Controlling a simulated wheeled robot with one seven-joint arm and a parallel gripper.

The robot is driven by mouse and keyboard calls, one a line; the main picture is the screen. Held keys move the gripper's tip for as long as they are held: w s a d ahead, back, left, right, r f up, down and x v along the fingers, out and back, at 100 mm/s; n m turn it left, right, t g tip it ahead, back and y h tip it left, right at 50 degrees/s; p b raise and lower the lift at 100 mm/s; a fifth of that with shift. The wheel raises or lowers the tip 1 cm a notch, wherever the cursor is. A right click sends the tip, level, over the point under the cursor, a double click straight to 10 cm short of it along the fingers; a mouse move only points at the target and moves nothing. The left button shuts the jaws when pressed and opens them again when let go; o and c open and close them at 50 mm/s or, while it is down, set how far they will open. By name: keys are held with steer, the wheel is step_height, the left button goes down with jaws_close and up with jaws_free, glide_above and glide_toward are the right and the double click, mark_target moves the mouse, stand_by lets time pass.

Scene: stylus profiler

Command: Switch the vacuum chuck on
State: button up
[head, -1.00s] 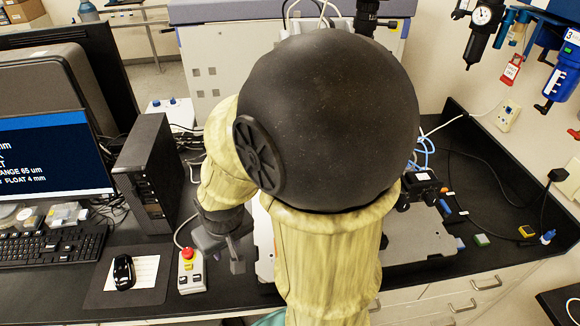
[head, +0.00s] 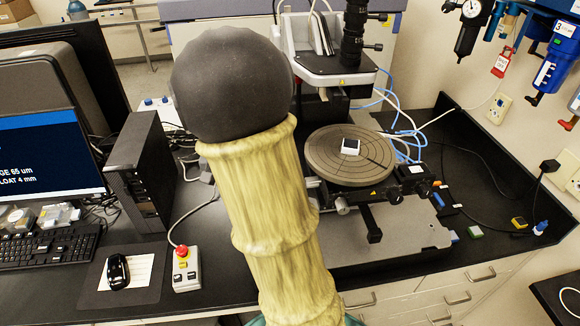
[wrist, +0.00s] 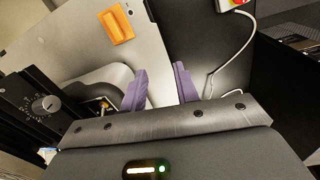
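The profiler's round grey chuck (head: 352,155) is in full view in the head view, with a small white-edged dark sample (head: 350,146) on it. An orange switch-like piece (wrist: 117,27) sits on the pale base plate in the wrist view, beyond and left of my fingertips; its on or off position cannot be told. My gripper (wrist: 160,75) shows two purple-grey fingers held apart with nothing between them. It is apart from the orange piece. In the head view my gripper is hidden behind my arm.
A control box (head: 186,270) with a red button stands left of the base plate (head: 400,240); its corner shows in the wrist view. A black block with a round knob (wrist: 45,105) is at the wrist view's left. The computer tower (head: 140,170) stands further left. A cable runs between.

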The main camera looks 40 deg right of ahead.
steer(key=w+d+r+m+g+h, duration=0.1)
steer(key=w+d+r+m+g, duration=0.1)
steer(key=d+r+m, duration=0.4)
steer(key=w+d+r+m+g+h+b, duration=0.1)
steer(key=w+d+r+m+g, duration=0.2)
steer(key=w+d+r+m, duration=0.1)
step_height(320, 180, up, 3)
steer(key=d+m, duration=0.1)
steer(key=m, duration=0.2)
steer(key=shift+w+d+f+g, duration=0.2)
steer(key=shift+w+d+g, duration=0.1)
steer(key=shift+w+d, duration=0.1)
steer(key=p+x, duration=0.1)
steer(key=x, duration=1.6)
steer(key=shift+d+p, duration=0.1)
steer(key=shift+p, duration=0.3)
steer(key=shift+f, duration=0.25)
steer(key=shift+s, duration=0.1)
jaws_close()
